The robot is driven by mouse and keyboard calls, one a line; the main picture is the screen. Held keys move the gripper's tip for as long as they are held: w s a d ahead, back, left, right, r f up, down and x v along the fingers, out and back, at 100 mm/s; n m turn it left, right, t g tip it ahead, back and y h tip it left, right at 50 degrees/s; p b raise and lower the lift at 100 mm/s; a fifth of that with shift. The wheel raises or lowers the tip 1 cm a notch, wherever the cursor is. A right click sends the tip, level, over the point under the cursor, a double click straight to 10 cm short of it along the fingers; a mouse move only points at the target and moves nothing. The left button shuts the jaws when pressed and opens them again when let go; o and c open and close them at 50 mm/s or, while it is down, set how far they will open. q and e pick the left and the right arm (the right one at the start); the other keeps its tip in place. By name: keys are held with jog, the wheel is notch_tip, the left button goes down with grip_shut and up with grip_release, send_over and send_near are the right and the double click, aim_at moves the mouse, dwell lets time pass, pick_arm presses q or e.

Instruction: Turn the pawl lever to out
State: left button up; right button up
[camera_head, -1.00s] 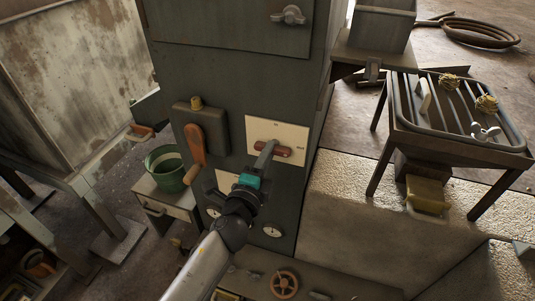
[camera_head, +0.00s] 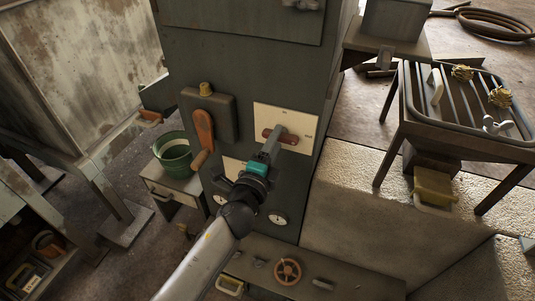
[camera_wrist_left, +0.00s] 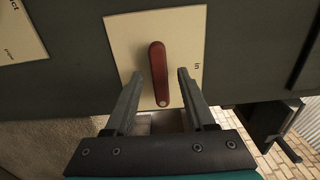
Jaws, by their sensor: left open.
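The pawl lever (camera_head: 289,138) is a dark red bar on a cream plate (camera_head: 304,117) on the front of a dark green cabinet. In the left wrist view the lever (camera_wrist_left: 158,62) stands nearly upright in the picture, and the plate (camera_wrist_left: 122,40) bears the word "in" to its right. My left gripper (camera_head: 274,142) is open at the lever, with its fingers partly covering it in the head view. In the wrist view the fingers (camera_wrist_left: 160,76) are either side of the lever's lower end, with gaps showing. My right gripper is not in view.
A crank with an orange handle (camera_head: 204,130) sits left of the plate. A green bucket (camera_head: 173,153) stands on a small cabinet at left. An orange handwheel (camera_head: 288,271) is below. A slatted rack table (camera_head: 460,146) stands at right.

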pick_arm(q)
jog(key=v, duration=1.5)
dwell(0.5)
dwell(0.8)
jog(key=shift+o, duration=0.2)
jog(key=shift+a, duration=0.1)
dwell(0.6)
